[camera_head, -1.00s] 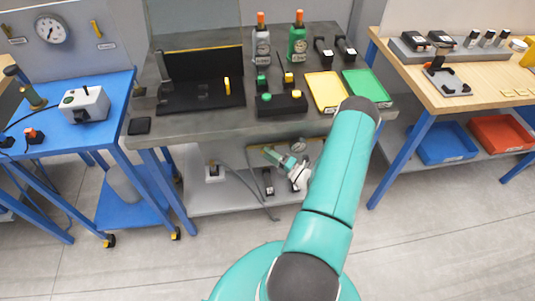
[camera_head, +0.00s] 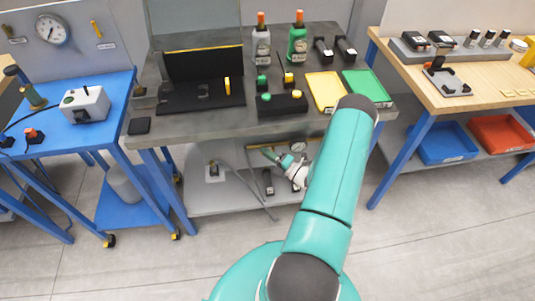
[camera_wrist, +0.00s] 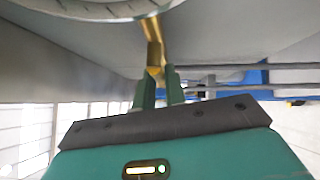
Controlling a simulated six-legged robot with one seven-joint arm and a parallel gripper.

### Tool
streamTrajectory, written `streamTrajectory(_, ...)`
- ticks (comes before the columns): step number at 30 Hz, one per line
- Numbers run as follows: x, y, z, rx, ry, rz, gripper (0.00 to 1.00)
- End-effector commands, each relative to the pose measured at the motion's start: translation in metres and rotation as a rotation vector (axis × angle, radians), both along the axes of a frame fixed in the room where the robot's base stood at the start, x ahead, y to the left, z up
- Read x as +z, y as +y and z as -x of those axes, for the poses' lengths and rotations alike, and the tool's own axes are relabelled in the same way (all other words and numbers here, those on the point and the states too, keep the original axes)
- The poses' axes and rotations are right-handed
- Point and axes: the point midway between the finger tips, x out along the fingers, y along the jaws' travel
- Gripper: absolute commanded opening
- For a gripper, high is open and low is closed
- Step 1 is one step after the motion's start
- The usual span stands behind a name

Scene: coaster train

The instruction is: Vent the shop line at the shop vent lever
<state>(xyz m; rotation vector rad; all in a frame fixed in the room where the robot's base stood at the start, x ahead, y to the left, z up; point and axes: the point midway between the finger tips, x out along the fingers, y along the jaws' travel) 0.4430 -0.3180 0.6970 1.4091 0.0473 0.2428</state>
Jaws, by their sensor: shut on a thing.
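My gripper (camera_wrist: 157,78) shows its two green fingers closed around a slim brass-yellow piece (camera_wrist: 153,50) in the wrist view. This piece looks like the vent lever, though no label is readable. It runs up toward the rim of a round dial gauge (camera_wrist: 90,8), cut off by the top edge. In the head view my gripper (camera_head: 268,153) is low under the edge of the grey bench, beside a small gauge (camera_head: 298,147). The lever itself is too small or hidden to make out there.
The grey bench top (camera_head: 200,124) overhangs my gripper. A blue table (camera_head: 75,140) stands left and a wooden table (camera_head: 470,98) right. The floor in front is clear.

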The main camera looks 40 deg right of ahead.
Motion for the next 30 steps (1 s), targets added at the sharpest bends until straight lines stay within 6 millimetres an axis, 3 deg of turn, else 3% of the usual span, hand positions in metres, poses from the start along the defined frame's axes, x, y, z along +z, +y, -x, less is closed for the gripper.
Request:
streamTrajectory(11, -0.005, -0.002, 0.002, 0.000, 0.133, 0.195, 0.00)
streamTrajectory(30, -0.016, -0.009, 0.007, 0.001, 0.477, 0.697, 0.00)
